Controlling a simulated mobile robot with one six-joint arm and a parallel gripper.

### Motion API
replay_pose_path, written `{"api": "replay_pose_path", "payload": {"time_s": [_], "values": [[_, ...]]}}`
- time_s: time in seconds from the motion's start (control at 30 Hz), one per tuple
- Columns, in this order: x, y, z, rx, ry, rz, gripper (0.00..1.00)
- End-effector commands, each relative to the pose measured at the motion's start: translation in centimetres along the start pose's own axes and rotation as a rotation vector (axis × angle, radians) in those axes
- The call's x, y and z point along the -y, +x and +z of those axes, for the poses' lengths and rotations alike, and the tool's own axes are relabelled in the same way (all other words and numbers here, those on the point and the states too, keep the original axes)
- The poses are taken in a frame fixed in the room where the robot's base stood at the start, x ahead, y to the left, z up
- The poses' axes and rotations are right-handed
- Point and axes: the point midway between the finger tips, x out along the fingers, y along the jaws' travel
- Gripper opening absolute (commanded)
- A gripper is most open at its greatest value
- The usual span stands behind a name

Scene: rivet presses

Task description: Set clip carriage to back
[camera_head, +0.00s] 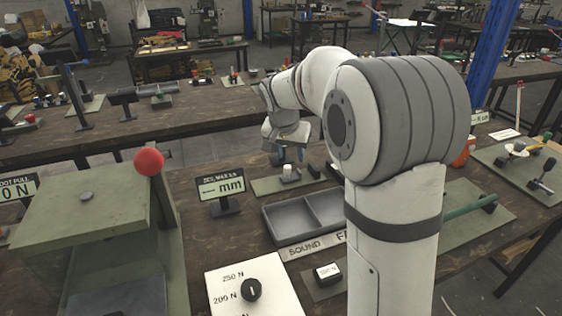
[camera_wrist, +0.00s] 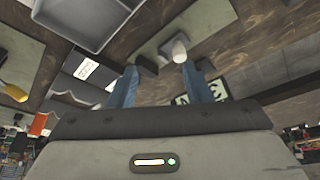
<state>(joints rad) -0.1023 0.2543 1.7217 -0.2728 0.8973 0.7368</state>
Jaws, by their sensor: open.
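My gripper (camera_head: 288,157) is open and empty, over the back part of the front bench. In the wrist view, its two blue fingers (camera_wrist: 160,86) are apart. Just beyond the fingertips, a white cylinder (camera_wrist: 178,50) shows between their lines, with dark blocks to either side on a green plate (camera_wrist: 190,20). In the head view, the white cylinder (camera_head: 290,174) stands on the green plate (camera_head: 266,187), just below the gripper, with a dark block at its right. This may be the clip carriage; no label confirms it. I see no contact between fingers and cylinder.
A grey two-compartment tray (camera_head: 290,232) lies in front of the plate. A green press with a red ball (camera_head: 149,162) is further left. My arm hides the bench at right of the tray.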

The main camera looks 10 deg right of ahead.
Motion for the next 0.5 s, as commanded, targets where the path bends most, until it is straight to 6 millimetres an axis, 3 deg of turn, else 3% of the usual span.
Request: {"api": "replay_pose_path", "payload": {"time_s": [0.03,0.2,0.5], "values": [[1.1,1.7,-0.9,-0.007,0.021,0.006,0.45],[3.2,4.0,-2.9,-0.031,0.082,0.016,0.45],[3.7,7.4,-3.4,-0.035,0.098,0.019,0.45]]}}
